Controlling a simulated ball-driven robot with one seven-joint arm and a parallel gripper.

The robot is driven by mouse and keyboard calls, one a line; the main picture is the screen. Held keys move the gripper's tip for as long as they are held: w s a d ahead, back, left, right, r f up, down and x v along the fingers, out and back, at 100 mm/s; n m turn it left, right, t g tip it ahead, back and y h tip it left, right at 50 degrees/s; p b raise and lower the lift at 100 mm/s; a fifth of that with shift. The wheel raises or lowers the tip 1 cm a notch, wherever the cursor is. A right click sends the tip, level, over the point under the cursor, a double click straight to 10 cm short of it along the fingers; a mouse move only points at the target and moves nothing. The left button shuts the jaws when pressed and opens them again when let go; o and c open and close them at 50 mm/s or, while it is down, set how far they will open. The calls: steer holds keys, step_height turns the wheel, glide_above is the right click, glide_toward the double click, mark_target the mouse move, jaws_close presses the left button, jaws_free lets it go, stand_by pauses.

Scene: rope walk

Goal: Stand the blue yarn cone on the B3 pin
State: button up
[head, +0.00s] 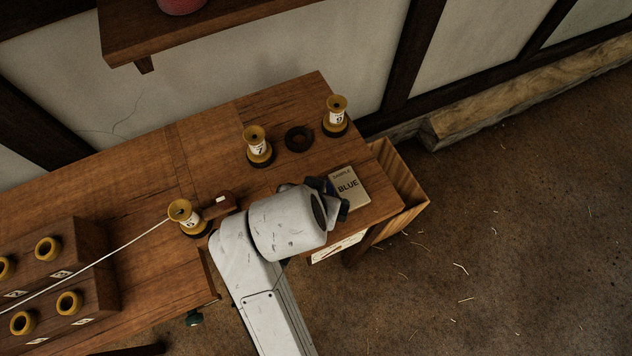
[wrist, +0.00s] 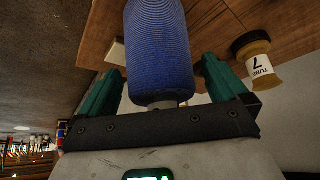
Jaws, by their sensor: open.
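The blue yarn cone (wrist: 158,45) stands between the two green fingers of my gripper (wrist: 162,72) in the wrist view. The fingers are open, with a gap on each side of the cone. In the head view my gripper (head: 336,200) is over the right end of the bench, and my own arm hides nearly all of the cone. I cannot make out which pin is B3; labels on the wooden rack (head: 62,262) at the left are too small to read.
Yarn tubes (head: 257,148), (head: 336,118) and (head: 186,218) stand on the bench (head: 205,150), with a dark ring (head: 299,139) between two. A card (head: 348,188) reading SAMPLE BLUE lies beside my gripper. A white cord (head: 110,254) runs over the rack. A wooden bin (head: 404,180) adjoins the right end.

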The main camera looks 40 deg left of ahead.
steer(key=shift+s+r, duration=0.15)
steer(key=shift+r, duration=0.3)
steer(key=v, duration=1.1)
steer(key=shift+d+r, duration=0.1)
steer(key=shift+d, duration=0.05)
